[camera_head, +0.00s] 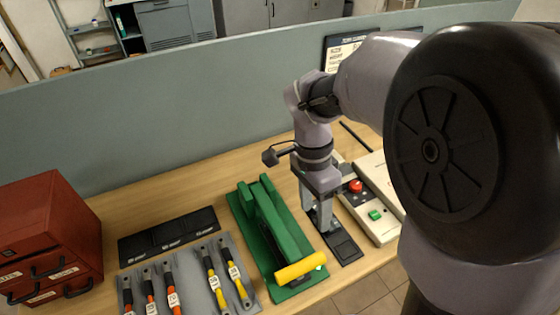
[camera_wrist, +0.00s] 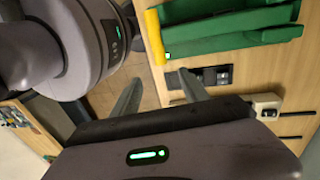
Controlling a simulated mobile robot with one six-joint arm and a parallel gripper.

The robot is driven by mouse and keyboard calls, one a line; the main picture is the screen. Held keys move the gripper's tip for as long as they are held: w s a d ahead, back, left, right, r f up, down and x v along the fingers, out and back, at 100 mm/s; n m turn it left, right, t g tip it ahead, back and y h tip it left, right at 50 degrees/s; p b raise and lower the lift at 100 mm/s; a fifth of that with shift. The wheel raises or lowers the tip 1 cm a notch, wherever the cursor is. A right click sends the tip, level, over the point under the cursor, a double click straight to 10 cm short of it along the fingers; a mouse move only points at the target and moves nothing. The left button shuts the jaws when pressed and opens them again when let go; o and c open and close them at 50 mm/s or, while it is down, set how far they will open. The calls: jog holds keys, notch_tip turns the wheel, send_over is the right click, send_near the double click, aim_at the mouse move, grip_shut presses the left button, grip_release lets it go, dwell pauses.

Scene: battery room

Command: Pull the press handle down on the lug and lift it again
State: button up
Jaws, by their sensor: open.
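The green press (camera_head: 262,215) stands on the bench with a long arm and a yellow handle (camera_head: 300,268) at its near end. In the wrist view the press (camera_wrist: 230,22) and its yellow handle (camera_wrist: 154,36) lie at the top. The handle looks low, close to the press base. My gripper (camera_head: 320,222) points down just right of the press, over a narrow black tray (camera_head: 346,250). Its two fingers (camera_wrist: 160,86) are apart in the wrist view, and neither touches the handle. I cannot make out the lug.
A beige control box (camera_head: 378,222) with red and green buttons stands right of my gripper. A grey mat (camera_head: 240,262) with several orange- and yellow-handled tools lies left of the press. A black labelled tray (camera_head: 168,236) and a red drawer cabinet (camera_head: 45,225) stand further left. A grey partition (camera_head: 150,130) closes the back.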

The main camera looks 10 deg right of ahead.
aim_at(318, 255)
jog(key=s+f+b, duration=0.1)
jog(key=f+b, duration=0.1)
jog(key=f, duration=0.3)
jog(key=s+d+f+b, duration=0.1)
jog(key=f+b, duration=0.1)
jog(key=f, duration=0.4)
jog(key=s+f+b, duration=0.1)
jog(key=f+b, duration=0.1)
jog(key=f, duration=0.3)
jog(key=shift+d+f, duration=0.2)
jog(key=shift+d, duration=0.15)
jog(key=shift+c, duration=0.2)
grip_shut()
